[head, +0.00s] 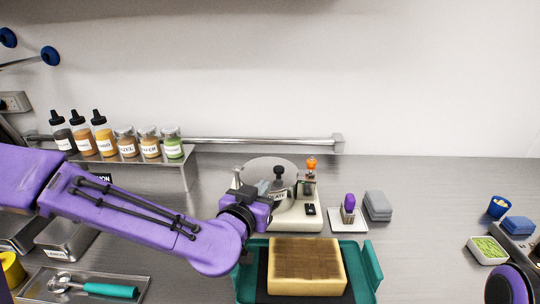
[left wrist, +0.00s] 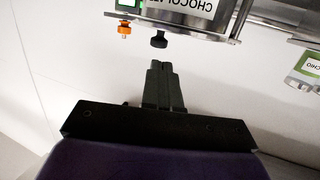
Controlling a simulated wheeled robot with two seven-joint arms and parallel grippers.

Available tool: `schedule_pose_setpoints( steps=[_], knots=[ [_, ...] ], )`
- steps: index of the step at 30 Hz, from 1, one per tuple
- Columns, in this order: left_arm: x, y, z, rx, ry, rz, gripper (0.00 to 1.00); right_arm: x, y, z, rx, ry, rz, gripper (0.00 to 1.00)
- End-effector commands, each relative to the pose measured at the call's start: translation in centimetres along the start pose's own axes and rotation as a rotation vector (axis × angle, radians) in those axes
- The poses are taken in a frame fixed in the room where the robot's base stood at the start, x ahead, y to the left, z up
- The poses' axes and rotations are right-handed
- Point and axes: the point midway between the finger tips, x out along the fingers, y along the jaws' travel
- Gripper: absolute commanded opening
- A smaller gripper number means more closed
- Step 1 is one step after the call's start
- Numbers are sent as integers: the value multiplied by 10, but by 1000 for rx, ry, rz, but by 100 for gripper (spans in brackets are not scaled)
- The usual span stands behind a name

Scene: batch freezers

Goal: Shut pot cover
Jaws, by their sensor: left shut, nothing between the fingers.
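The steel pot (head: 288,192) with a label on its front stands on a cream base (head: 300,216) at the middle of the counter. Its round grey cover (head: 262,166) shows at the pot's top, with a black knob (head: 278,170); I cannot tell how far it is raised. In the left wrist view, which is upside down, the labelled pot (left wrist: 185,18) and the black knob (left wrist: 158,40) show just beyond my left gripper (left wrist: 160,66). This gripper is shut and empty, with a gap to the knob. In the head view my left gripper (head: 275,186) partly hides the pot.
An orange knob (head: 311,162) stands on the base's right side. A brown block (head: 305,267) sits in a green tray (head: 372,264) in front. Spice jars (head: 150,143) line a shelf at left. A purple-handled tool (head: 349,205) and grey stack (head: 377,205) lie to the right.

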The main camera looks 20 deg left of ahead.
Motion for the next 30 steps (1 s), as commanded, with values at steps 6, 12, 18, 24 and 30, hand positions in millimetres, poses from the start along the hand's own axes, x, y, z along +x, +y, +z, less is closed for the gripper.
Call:
schedule_pose_setpoints(
  steps=[6,12,18,24,30],
  knots=[
    [39,1,0,-3,-2,3,0,-15,2,-6,0,0,0,55],
    [63,1,0,-3,0,4,0,-19,2,-8,0,0,0,55],
    [67,1,1,-2,1,4,0,-19,2,-8,0,0,0,55],
    [67,1,0,-1,1,3,0,-19,2,-8,0,0,0,55],
    [74,4,-2,-4,-1,-46,0,-23,2,-10,0,0,0,55]
  ],
)
